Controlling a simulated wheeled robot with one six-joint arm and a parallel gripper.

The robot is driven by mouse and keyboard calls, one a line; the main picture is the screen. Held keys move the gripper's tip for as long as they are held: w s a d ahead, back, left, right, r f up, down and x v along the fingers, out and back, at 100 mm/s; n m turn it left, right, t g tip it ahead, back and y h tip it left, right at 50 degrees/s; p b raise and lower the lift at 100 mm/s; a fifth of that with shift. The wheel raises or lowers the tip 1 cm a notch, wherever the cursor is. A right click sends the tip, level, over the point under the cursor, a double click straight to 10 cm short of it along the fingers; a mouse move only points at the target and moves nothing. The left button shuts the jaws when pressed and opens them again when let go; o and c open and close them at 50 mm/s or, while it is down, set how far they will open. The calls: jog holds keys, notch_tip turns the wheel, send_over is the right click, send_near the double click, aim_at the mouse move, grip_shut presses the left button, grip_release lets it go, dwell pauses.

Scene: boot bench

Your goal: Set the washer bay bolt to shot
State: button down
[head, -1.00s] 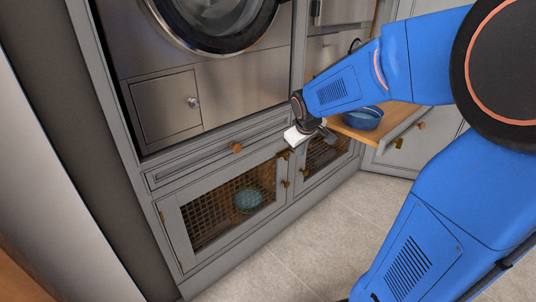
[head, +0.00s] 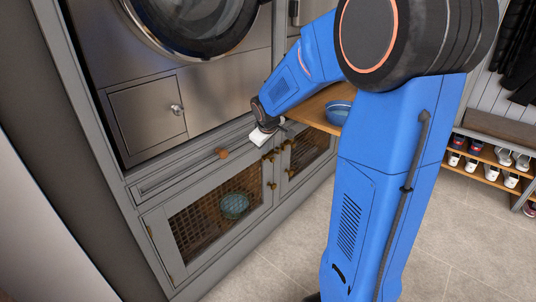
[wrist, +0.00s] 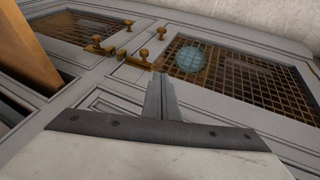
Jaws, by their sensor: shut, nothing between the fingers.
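My gripper (head: 268,136) is shut and empty, just in front of the cabinet's middle rail. It also shows in the wrist view (wrist: 161,98), its fingers pointing towards the brass fittings. The brass bolt (wrist: 98,47) sits where the two mesh doors meet, near their upper edges; it shows small in the head view (head: 268,157). The fingers look apart from it. Whether the bolt is shot or drawn is too small to tell. The left mesh door (head: 218,212) under the washer (head: 185,20) looks closed, with a bowl (head: 234,205) behind its mesh.
A wooden shelf or pulled-out drawer (head: 312,108) with a blue bowl (head: 338,112) juts out right of my gripper. The tiled floor (head: 270,255) is clear. A shoe rack (head: 490,160) stands at right.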

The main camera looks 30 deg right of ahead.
jog(key=d+x, duration=0.2)
jog(key=x, duration=1)
jog(key=shift+w+d+r, duration=0.2)
jog(key=shift+d, duration=0.2)
jog(key=shift+d, duration=0.1)
